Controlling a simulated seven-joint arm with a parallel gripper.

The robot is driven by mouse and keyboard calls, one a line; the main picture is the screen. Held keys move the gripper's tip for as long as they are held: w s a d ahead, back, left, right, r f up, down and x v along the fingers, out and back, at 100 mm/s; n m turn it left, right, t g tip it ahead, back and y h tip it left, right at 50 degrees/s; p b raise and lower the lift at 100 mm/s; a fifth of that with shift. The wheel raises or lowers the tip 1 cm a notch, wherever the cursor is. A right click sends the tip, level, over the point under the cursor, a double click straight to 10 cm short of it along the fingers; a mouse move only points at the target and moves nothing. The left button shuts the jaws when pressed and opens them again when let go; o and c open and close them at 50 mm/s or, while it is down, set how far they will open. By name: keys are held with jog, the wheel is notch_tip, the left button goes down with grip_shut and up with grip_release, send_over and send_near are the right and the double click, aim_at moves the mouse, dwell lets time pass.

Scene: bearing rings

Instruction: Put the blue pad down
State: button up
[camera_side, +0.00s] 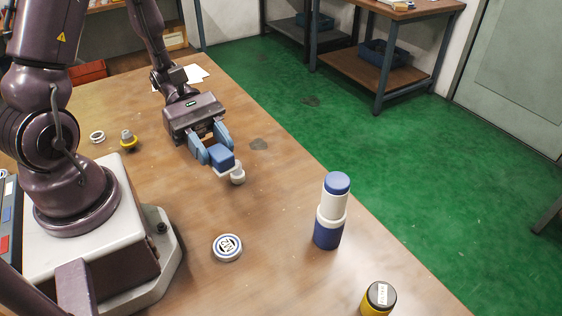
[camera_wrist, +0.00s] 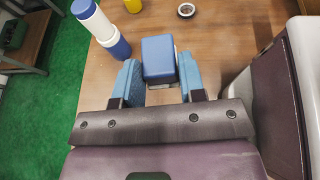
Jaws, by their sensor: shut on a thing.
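The blue pad (camera_side: 221,158) is a small blue block with a pale underside. My gripper (camera_side: 217,150) is shut on it, with one blue finger on each side. In the wrist view the pad (camera_wrist: 158,52) sits between the two fingertips (camera_wrist: 158,68). A small white round piece (camera_side: 238,177) shows just below and in front of the pad. I cannot tell whether it is joined to the pad, or whether the pad touches the table.
A blue and white bottle-like cylinder (camera_side: 332,212) stands near the table's right edge. A yellow, black-topped container (camera_side: 378,299) is at the front. A small ring (camera_side: 97,137) and a grey-yellow part (camera_side: 128,140) are at left.

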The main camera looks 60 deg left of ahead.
jog(key=w+a+n+t+y, duration=0.4)
jog(key=a+n+t, duration=0.4)
send_over(273, 161)
notch_tip(273, 161, down, 14)
jog(key=shift+s+r, duration=0.1)
jog(key=shift+s, duration=0.05)
jog(key=shift+a+f, duration=0.1)
jog(key=shift+f, duration=1.55)
jog(key=o, duration=0.9)
jog(key=shift+f, duration=0.1)
